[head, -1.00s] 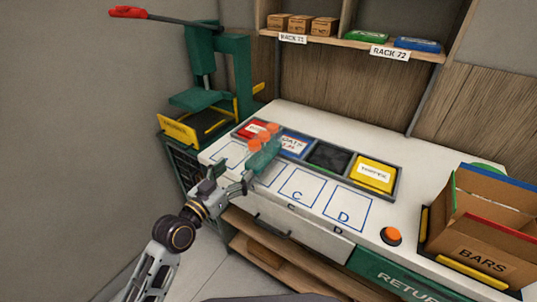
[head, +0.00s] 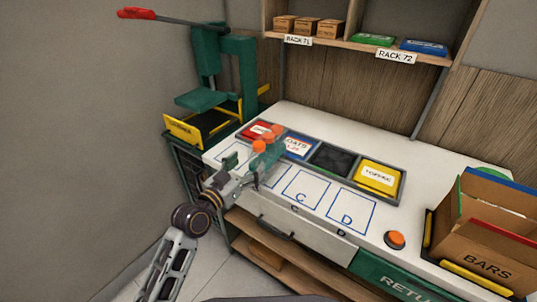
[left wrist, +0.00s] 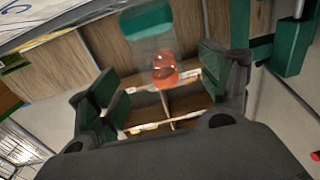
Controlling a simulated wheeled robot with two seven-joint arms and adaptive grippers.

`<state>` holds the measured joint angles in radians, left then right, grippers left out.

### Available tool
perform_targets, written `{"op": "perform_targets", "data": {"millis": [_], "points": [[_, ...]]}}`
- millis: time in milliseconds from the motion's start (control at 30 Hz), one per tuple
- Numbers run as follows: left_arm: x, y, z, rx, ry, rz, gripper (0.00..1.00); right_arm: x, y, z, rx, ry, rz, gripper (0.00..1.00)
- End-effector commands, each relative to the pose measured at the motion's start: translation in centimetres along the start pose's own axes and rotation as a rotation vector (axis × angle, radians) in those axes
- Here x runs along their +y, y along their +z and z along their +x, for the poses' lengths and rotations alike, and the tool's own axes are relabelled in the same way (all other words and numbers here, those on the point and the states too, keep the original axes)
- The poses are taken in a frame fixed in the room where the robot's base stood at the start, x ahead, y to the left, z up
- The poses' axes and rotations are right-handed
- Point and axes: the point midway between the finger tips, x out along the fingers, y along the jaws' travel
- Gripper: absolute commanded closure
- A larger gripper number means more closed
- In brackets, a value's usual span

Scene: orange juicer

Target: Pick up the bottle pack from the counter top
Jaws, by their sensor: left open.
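The bottle pack (head: 264,162) is green and see-through with several orange caps. It stands on the white counter top (head: 400,160), by the row of coloured bins. My left gripper (head: 246,170) is open on the near left side of the pack, close to it. In the left wrist view, the pack's green part (left wrist: 150,20) and an orange cap (left wrist: 165,68) show beyond the open fingers of my left gripper (left wrist: 160,85). I cannot tell whether a finger touches the pack. My right gripper is not in view.
A tray behind the pack holds an oats bin (head: 297,146), a black bin (head: 333,159) and a yellow toffee bin (head: 377,178). A green press (head: 215,85) stands at the left. An orange button (head: 395,239) and a BARS box (head: 480,240) are at the right.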

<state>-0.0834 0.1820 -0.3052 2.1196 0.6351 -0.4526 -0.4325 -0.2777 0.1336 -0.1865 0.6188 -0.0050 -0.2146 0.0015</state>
Motion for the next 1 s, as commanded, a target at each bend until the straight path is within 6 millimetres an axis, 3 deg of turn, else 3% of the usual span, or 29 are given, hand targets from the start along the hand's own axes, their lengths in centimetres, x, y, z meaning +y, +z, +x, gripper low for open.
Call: {"op": "perform_targets", "data": {"millis": [400,1000], "points": [[0.0,-0.1,4.1,0.001,0.0,0.0,0.21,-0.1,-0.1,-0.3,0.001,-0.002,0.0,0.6],[0.1,-0.1,4.9,0.0,0.001,-0.001,0.21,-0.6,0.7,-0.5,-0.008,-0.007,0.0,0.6]]}}
